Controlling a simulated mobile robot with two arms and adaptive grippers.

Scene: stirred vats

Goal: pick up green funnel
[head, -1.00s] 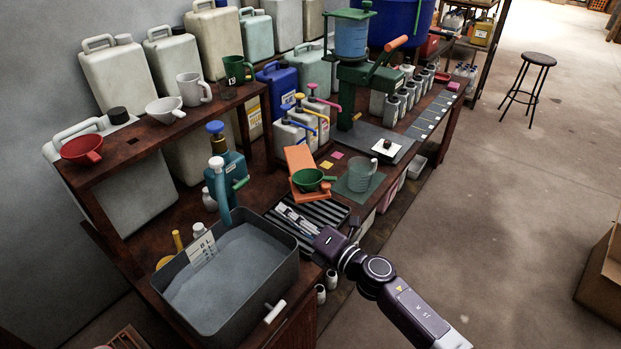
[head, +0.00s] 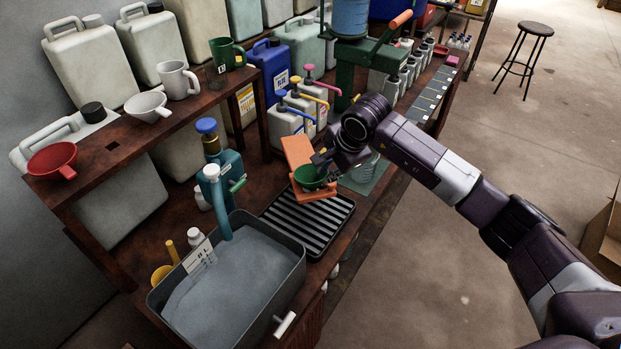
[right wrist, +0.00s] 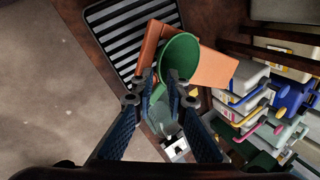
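In the right wrist view the funnel's round mouth (right wrist: 180,57) shows just beyond the fingertips. Its narrow green stem (right wrist: 157,92) shows between the two fingers of my right gripper (right wrist: 161,78). The fingers stand apart, with a gap around the stem; I see no clear grip. My left gripper is not in view.
A clear beaker (head: 373,172) is close behind my right gripper. Pump-topped jugs (head: 290,122) stand behind the stand. A red funnel (head: 50,160) sits on the raised shelf.

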